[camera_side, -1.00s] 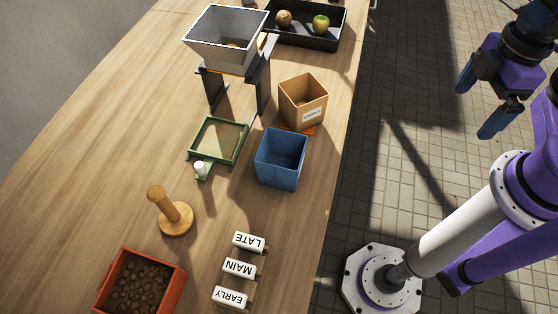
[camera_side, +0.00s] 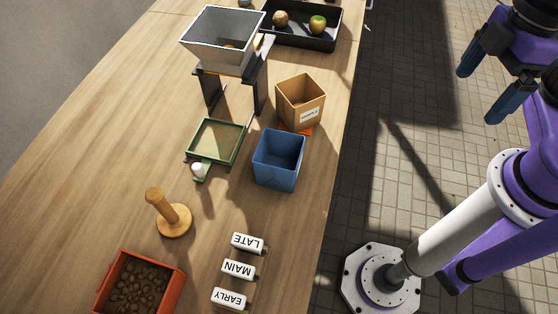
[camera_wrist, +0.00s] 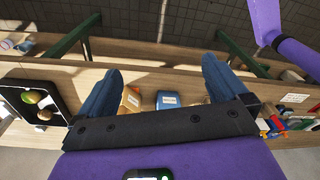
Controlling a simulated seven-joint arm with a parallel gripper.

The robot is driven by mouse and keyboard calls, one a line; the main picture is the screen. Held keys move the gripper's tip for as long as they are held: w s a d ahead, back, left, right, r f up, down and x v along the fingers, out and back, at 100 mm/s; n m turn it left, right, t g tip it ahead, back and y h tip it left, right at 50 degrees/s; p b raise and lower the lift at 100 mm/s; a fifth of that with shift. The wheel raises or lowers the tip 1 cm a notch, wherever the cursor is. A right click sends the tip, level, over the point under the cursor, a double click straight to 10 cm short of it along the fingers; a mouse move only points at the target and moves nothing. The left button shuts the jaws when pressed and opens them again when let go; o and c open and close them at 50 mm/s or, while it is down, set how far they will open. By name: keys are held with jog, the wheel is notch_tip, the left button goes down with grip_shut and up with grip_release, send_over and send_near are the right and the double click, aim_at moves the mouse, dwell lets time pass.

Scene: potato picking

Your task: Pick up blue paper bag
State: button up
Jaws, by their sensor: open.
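The blue paper bag (camera_side: 279,160) stands upright and open-topped on the wooden table, near its right edge in the side view. It also shows in the wrist view (camera_wrist: 168,100), between my two fingers and well beyond them, with a pale label on it. My gripper (camera_side: 482,88) is open and empty in the side view, off the table above the tiled floor, to the right of and apart from the bag. Its two blue fingers also show in the wrist view (camera_wrist: 160,88), spread wide.
A brown box (camera_side: 301,101) stands just behind the bag. A green-framed tray (camera_side: 216,141) lies to its left, and labelled white blocks (camera_side: 239,269) lie in front. A grey hopper (camera_side: 222,40), black tray (camera_side: 303,40), wooden stand (camera_side: 174,220) and red crate (camera_side: 172,293) stand farther off.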

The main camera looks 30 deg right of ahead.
aim_at(260, 152)
jog(key=w+a+t+y, duration=0.15)
jog(key=a+y, duration=0.55)
jog(key=a, duration=1.2)
jog(key=w+a+m+t+y, duration=0.1)
jog(key=w+a+m+t, duration=0.3)
jog(key=w+t, duration=0.45)
notch_tip(260, 152, down, 16)
jog(key=shift+y, duration=0.3)
jog(key=shift+w+x, duration=0.2)
jog(key=shift+x, duration=3.55)
jog(key=shift+d+r, duration=0.1)
jog(key=shift+d, duration=0.05)
jog(key=c, duration=0.6)
